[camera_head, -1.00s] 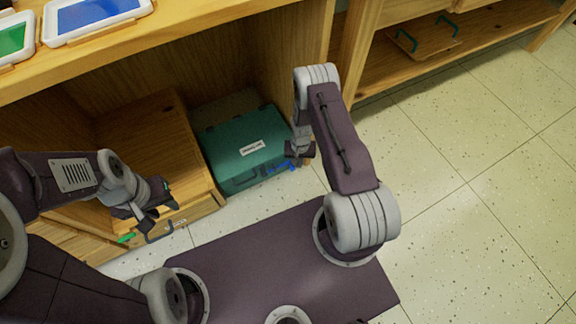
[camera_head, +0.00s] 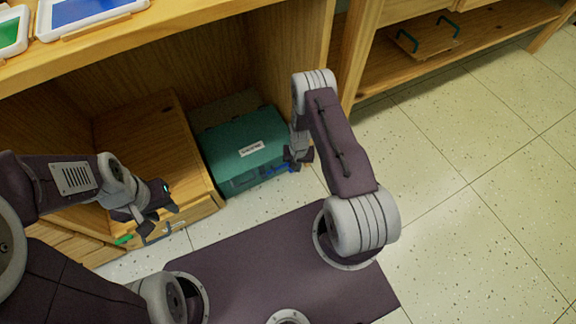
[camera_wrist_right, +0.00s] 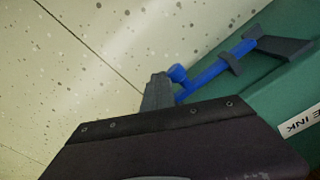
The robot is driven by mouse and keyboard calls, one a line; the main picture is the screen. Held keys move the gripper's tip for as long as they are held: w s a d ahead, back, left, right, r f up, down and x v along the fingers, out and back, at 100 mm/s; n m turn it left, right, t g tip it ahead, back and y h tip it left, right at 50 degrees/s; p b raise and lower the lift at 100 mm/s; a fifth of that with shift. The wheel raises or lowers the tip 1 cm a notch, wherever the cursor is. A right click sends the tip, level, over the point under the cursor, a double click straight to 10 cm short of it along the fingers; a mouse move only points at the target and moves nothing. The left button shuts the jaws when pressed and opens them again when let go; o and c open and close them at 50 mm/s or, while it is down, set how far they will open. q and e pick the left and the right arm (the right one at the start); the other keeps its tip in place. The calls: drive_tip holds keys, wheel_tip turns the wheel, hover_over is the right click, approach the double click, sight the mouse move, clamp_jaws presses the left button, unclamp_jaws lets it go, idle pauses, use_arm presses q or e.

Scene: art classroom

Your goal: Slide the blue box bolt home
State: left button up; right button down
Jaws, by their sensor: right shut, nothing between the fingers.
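The teal box (camera_head: 245,148) with a white label stands on the floor inside the shelf bay. Its blue bolt (camera_head: 279,168) runs along the front near the right corner. In the right wrist view the blue bolt (camera_wrist_right: 208,76) is a rod with a raised knob, passing through a dark bracket towards a dark block. My right gripper (camera_head: 298,160) is shut and empty at the bolt's right end. Its dark fingertip (camera_wrist_right: 157,92) is right beside the knob; I cannot tell whether they touch. My left gripper (camera_head: 160,215) is open and empty over the wooden crate's front edge.
The wooden crate (camera_head: 150,150) with a dark front handle stands left of the teal box. A shelf top (camera_head: 190,25) with paint trays overhangs both. A shelf side panel rises behind my right arm. The tiled floor (camera_head: 480,200) on the right is clear.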

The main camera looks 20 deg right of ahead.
drive_tip(key=shift+s+a+p, duration=0.1)
drive_tip(key=shift+a+p, duration=0.2)
drive_tip(key=shift+a, duration=1.05)
drive_tip(key=shift+d, duration=0.1)
drive_tip(key=shift+d, duration=0.4)
wheel_tip(320, 180, up, 7)
drive_tip(key=p, duration=0.6)
drive_tip(key=shift+r, duration=0.1)
